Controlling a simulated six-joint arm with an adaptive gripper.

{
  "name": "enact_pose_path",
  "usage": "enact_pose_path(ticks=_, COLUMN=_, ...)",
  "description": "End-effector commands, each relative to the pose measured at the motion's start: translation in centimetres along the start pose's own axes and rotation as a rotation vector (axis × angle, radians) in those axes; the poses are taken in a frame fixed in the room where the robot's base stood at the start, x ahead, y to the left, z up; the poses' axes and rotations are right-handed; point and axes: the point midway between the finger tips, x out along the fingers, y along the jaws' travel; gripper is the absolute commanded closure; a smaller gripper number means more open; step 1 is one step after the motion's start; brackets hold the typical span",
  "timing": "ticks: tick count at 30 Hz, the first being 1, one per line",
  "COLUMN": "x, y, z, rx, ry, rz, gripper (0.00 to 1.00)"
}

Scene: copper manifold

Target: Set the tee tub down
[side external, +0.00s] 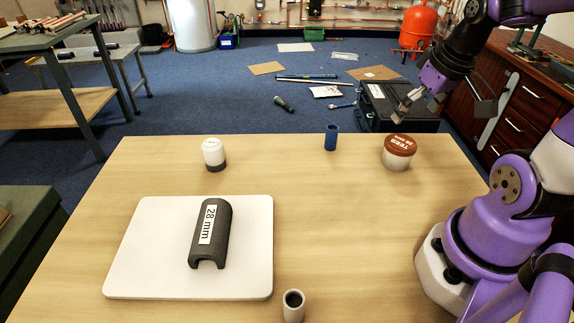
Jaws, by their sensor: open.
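The tee tub (397,161), a pale round tub with a reddish-brown lid lettered "TEES", stands upright on the far right part of the wooden table (330,235). My gripper (418,103) is open and appears empty. In the picture its fingers are just above the tub's lid, with a gap between them and no contact seen. The exact height and depth between gripper and tub cannot be told from this one view.
A blue cylinder (331,138) stands left of the tub. A white-and-grey jar (214,154) stands at the far left. A white board (150,255) carries a dark half-pipe piece (222,232) labelled "28 mm". A pale hollow cylinder (293,306) stands at the front. The table's centre is clear.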

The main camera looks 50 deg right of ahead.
Motion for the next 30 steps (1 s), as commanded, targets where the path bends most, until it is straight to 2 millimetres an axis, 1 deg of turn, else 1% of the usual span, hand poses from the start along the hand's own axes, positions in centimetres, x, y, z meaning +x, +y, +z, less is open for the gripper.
enact_pose_path(ticks=1, x=-0.6, y=-1.9, z=-0.3, rx=-0.053, ry=0.022, rz=-0.009, gripper=0.0)
enact_pose_path(ticks=2, x=-1.1, y=-3.1, z=-0.4, rx=-0.08, ry=0.036, rz=-0.014, gripper=0.0)
enact_pose_path(ticks=3, x=-1.6, y=-4.7, z=-0.4, rx=-0.119, ry=0.053, rz=-0.026, gripper=0.0)
enact_pose_path(ticks=6, x=-3.1, y=-8.5, z=0.2, rx=-0.204, ry=0.103, rz=-0.061, gripper=0.0)
enact_pose_path(ticks=9, x=-4.3, y=-11.2, z=1.1, rx=-0.265, ry=0.142, rz=-0.102, gripper=0.0)
enact_pose_path(ticks=12, x=-5.1, y=-12.8, z=1.9, rx=-0.3, ry=0.165, rz=-0.133, gripper=0.0)
enact_pose_path(ticks=16, x=-5.4, y=-13.4, z=2.3, rx=-0.314, ry=0.173, rz=-0.149, gripper=0.0)
enact_pose_path(ticks=30, x=-5.3, y=-13.4, z=2.3, rx=-0.313, ry=0.173, rz=-0.148, gripper=0.0)
